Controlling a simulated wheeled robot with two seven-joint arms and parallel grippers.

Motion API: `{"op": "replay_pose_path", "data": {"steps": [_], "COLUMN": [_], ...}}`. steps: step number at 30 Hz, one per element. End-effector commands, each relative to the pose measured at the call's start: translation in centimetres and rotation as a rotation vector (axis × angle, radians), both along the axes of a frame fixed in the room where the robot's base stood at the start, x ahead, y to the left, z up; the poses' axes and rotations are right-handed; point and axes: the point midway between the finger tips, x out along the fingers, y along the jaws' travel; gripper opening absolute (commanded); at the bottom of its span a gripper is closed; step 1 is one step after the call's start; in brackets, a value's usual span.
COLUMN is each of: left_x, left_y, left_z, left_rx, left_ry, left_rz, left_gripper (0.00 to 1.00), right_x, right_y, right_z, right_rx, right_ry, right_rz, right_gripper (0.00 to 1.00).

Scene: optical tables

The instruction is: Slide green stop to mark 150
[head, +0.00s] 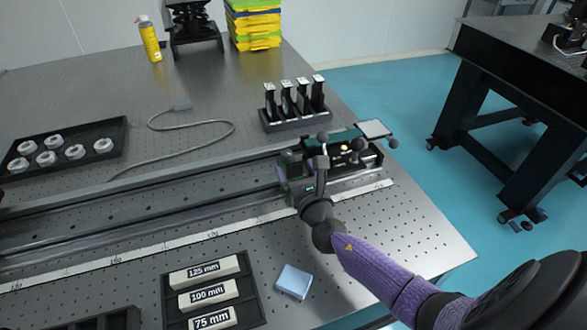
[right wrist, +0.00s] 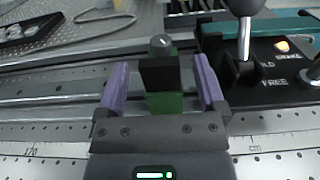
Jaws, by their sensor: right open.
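The green stop (right wrist: 165,103) is a green block with a black upper part and a grey round knob on top. It sits on the long rail (head: 130,215) near its right end; in the head view my gripper largely hides it. My right gripper (right wrist: 160,88) is open, with one purple finger on each side of the stop and a visible gap at each side. It also shows over the rail in the head view (head: 293,172). My left gripper is out of view.
Right of the stop is a black unit with a BRAKE button and a lever (right wrist: 246,40) marked HOLD and FREE. In front lie a tray of labelled blocks (head: 256,290) and a blue pad (head: 293,281). A block rack (head: 295,122) stands behind. The rail's left stretch looks clear.

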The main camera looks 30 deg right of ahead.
Motion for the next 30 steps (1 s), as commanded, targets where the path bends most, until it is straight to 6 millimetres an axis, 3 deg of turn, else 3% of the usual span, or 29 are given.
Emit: {"op": "replay_pose_path", "data": {"steps": [4, 12, 24, 30], "left_x": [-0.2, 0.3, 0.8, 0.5], "left_y": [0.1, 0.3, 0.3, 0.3], "left_z": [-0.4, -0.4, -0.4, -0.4], "left_rx": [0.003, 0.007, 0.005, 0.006], "left_ry": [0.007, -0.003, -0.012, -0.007], "left_rz": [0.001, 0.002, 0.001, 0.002], "left_gripper": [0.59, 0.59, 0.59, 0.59], "right_x": [1.2, 1.4, 1.3, 1.3], "right_y": [-0.3, -0.3, -0.3, -0.3], "right_z": [-0.1, 0.0, 0.0, 0.0], "right_rx": [0.0, 0.0, 0.0, 0.0], "right_ry": [0.0, 0.0, 0.0, 0.0], "right_rz": [-0.001, 0.0, -0.001, -0.001], "right_gripper": [0.88, 0.88, 0.04, 0.0]}}
